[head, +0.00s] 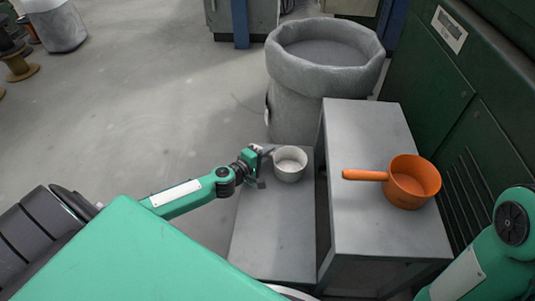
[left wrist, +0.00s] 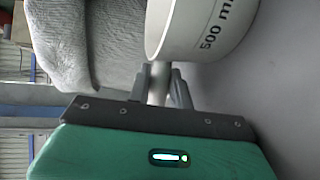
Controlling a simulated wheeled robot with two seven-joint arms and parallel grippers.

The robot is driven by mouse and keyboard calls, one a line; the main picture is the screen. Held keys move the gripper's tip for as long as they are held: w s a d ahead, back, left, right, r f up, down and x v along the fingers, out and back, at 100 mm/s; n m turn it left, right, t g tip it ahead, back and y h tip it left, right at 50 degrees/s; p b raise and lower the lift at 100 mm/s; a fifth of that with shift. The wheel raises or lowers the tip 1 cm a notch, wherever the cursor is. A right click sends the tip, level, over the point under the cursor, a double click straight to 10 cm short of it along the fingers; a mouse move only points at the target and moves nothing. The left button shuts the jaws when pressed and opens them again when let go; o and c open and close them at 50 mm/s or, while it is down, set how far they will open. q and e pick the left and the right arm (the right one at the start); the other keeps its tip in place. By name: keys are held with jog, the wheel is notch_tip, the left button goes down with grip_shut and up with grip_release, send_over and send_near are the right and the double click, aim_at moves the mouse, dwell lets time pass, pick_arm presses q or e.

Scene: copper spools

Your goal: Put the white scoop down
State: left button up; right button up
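The white scoop (head: 290,165) is a round cup, upright, over the far end of the low grey bench; I cannot tell whether its base touches the top. Its wall with "500 ml" lettering fills the top of the left wrist view (left wrist: 200,28). My left gripper (head: 262,164) is at the cup's left side. In the left wrist view its two fingers (left wrist: 160,88) are closed around the pale handle (left wrist: 158,72), which fills the gap between them. My right gripper is out of view; only part of that arm shows at the lower right.
The low grey bench (head: 272,235) is clear in front of the scoop. A taller grey table (head: 365,135) on the right bears an orange scoop (head: 411,182), its handle pointing left. A large grey wrapped bin (head: 300,112) stands just behind. A green machine (head: 465,95) bounds the right.

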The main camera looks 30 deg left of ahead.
pick_arm(q)
jog(key=o, duration=0.3)
jog(key=shift+o, duration=0.2)
jog(key=shift+r, duration=0.1)
